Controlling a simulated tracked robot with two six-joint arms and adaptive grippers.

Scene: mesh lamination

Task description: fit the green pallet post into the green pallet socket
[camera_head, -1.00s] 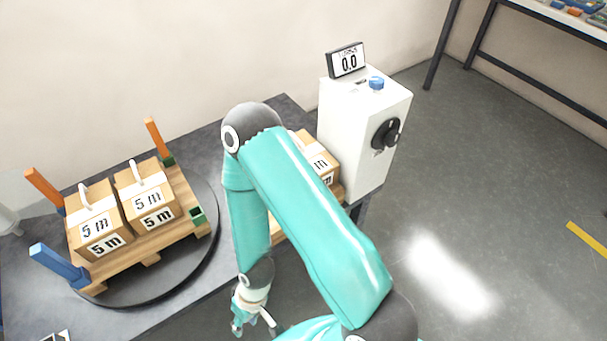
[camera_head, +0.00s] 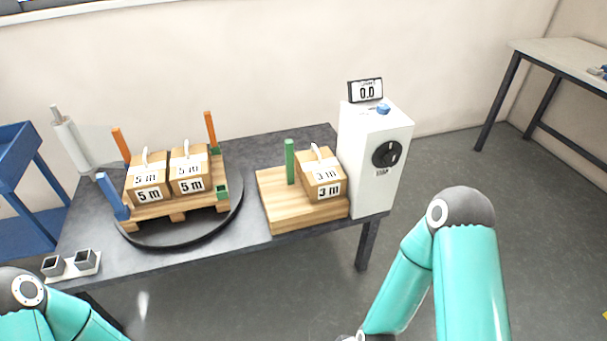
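The green pallet post (camera_head: 290,162) stands upright on the wooden block (camera_head: 283,214) at the right part of the table, beside a 3 m box (camera_head: 322,178). The green pallet socket (camera_head: 221,193) is at the front right corner of the wooden pallet (camera_head: 176,209) and looks empty. Another green socket (camera_head: 215,147) at the back right corner holds an orange post (camera_head: 210,129). My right arm comes in at the bottom right and my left arm at the bottom left; both grippers are out of the picture.
The pallet stands on a black turntable (camera_head: 180,240) and carries two 5 m boxes (camera_head: 168,180). A blue post (camera_head: 110,195) and another orange post (camera_head: 121,145) stand at its left corners. A white machine (camera_head: 372,160) bounds the block on the right. A small two-cup holder (camera_head: 72,266) sits front left.

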